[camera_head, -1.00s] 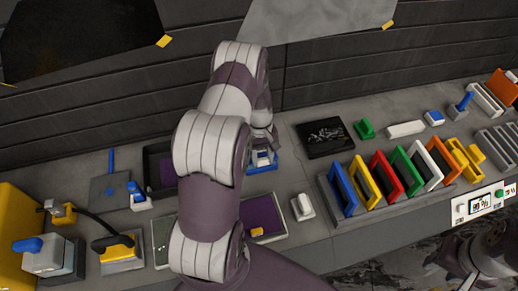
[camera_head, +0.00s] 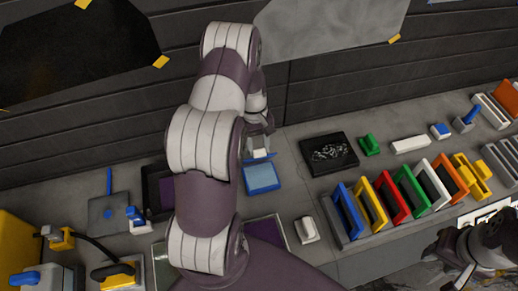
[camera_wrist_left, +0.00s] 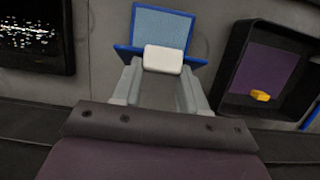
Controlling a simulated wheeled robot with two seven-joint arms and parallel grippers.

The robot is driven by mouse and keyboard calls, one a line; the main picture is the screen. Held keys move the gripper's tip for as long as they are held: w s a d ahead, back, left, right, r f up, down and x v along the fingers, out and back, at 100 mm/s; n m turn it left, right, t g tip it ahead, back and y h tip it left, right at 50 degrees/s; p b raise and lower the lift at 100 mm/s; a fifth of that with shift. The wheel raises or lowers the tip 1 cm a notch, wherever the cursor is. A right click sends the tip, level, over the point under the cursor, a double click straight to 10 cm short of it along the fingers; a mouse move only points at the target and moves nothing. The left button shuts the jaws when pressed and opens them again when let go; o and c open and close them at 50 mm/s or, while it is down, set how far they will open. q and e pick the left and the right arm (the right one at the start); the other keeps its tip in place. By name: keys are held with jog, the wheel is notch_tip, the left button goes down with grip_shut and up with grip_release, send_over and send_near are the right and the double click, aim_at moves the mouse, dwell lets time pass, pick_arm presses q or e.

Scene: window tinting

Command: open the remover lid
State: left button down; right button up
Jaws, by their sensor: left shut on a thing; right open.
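The remover box (camera_head: 262,179) is blue with a light-blue inner face, at the middle of the counter. It also shows in the left wrist view (camera_wrist_left: 161,26). Its blue lid (camera_wrist_left: 125,50) stands raised at the box's back edge, with a white handle block (camera_wrist_left: 163,60) on it. My left gripper (camera_head: 258,148) is shut on this handle, with one finger on each side in the wrist view. My left arm covers part of the counter left of the box. My right gripper (camera_head: 450,272) is at the lower right, open and apart from the box.
A black tray (camera_head: 329,152) lies right of the box. A rack of coloured frames (camera_head: 372,207) and a white block (camera_head: 306,229) stand nearer the front. A purple-lined black tray (camera_wrist_left: 268,70) is beside the box. The dark slatted wall (camera_head: 330,80) is close behind.

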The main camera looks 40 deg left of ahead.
pick_arm(q)
jog(key=shift+w+a, duration=0.3)
jog(key=shift+a, duration=0.1)
jog(key=shift+w+a+f+g+h, duration=0.1)
jog(key=shift+w+a+g+h, duration=0.3)
jog(key=shift+a+h, duration=0.15)
jog(key=shift+s+f, duration=0.1)
